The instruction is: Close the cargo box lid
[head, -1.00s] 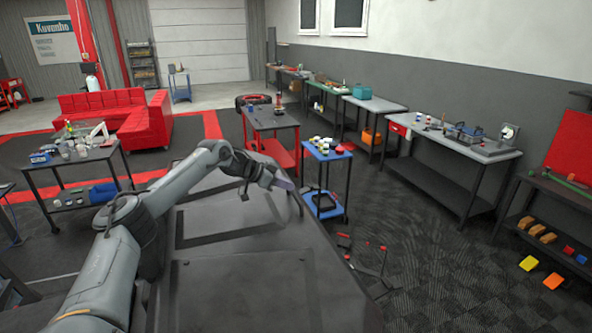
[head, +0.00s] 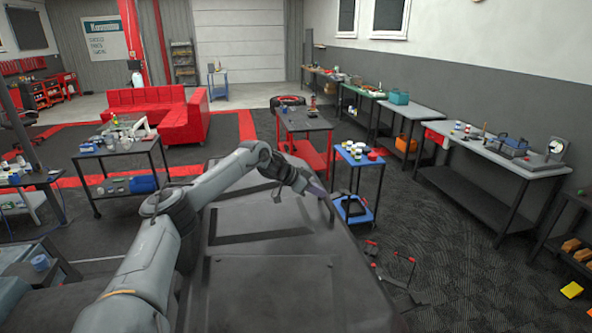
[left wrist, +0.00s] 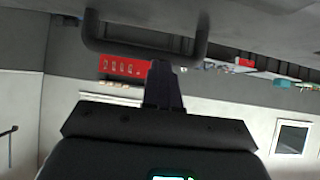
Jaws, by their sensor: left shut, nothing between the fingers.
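The cargo box lid (head: 280,284) is a large dark grey panel with raised outlines, filling the lower middle of the head view. How far it stands open cannot be told. A dark bar handle (head: 331,211) is at its far right edge. In the left wrist view, the handle (left wrist: 143,51) is a U-shaped bar against the grey lid surface (left wrist: 240,14). My left gripper (head: 318,189) reaches over the lid to the handle. Its shut fingers (left wrist: 164,68) overlap the bar in the wrist view, without gripping it; contact cannot be told. My right gripper is out of view.
A blue cart (head: 358,158) with small items stands just beyond the lid's right side, and a red cart (head: 304,122) behind it. Red-tipped metal stands (head: 393,269) are on the floor at right. A tool table (head: 124,150) is at left. Workbenches line the right wall.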

